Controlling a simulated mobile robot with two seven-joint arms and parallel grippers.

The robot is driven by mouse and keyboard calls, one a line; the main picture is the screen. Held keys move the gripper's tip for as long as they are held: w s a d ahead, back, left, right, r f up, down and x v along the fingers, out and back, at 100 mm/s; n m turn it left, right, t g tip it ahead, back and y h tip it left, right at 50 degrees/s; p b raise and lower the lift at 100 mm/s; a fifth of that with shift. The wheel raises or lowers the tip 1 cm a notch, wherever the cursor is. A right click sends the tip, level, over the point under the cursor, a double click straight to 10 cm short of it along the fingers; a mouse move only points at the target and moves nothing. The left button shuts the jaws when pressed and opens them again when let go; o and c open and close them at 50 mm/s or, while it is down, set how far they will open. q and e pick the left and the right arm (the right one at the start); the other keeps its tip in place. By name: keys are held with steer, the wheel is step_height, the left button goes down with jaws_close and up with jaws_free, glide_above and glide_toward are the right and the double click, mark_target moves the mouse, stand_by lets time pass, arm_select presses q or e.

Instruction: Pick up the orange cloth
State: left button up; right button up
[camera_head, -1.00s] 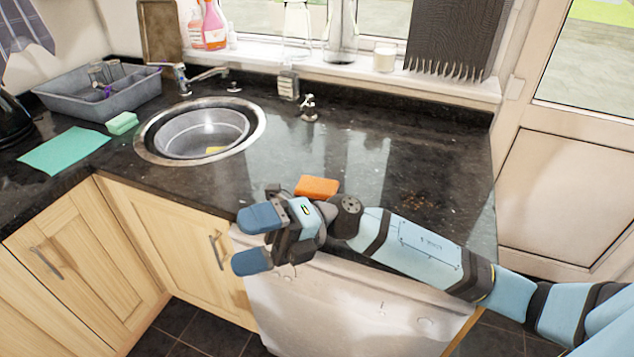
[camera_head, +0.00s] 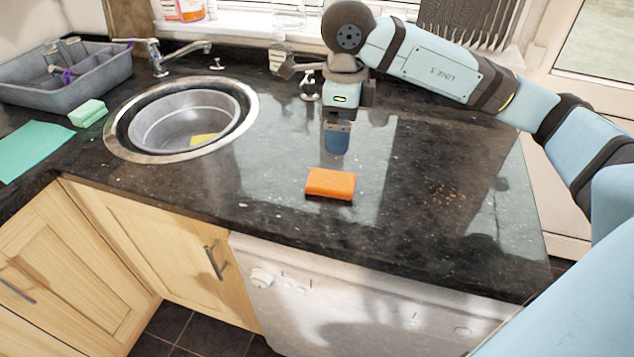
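The orange cloth (camera_head: 331,184) looks like a thick orange block, more like a sponge. It lies flat on the dark granite worktop (camera_head: 280,205), near the front edge above the white appliance. My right gripper (camera_head: 337,140) points down above the worktop, just behind the orange block in the picture, and does not appear to touch it. Its fingers line up from this angle, so only one blue fingertip shows and the opening between them is hidden. Nothing is seen in it. My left gripper is not in view.
A round sink (camera_head: 185,120) with a yellow item (camera_head: 202,140) inside is to the left. Beyond it are a green sponge (camera_head: 88,113), a green cloth (camera_head: 30,148) and a grey tub (camera_head: 70,85). Brown crumbs (camera_head: 450,194) lie to the right. Worktop around the orange block is clear.

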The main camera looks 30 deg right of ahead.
steer(key=f, duration=0.1)
glide_above(338, 181)
steer(key=f, duration=0.8)
steer(key=shift+s+a+b, duration=0.2)
steer(key=shift+b, duration=0.15)
steer(key=shift+f, duration=0.3)
steer(key=f, duration=0.5)
steer(key=shift+w+d, duration=0.25)
steer(key=shift+d, duration=0.05)
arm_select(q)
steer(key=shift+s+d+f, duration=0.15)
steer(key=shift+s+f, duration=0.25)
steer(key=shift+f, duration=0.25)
arm_select(e)
steer(key=c, duration=1)
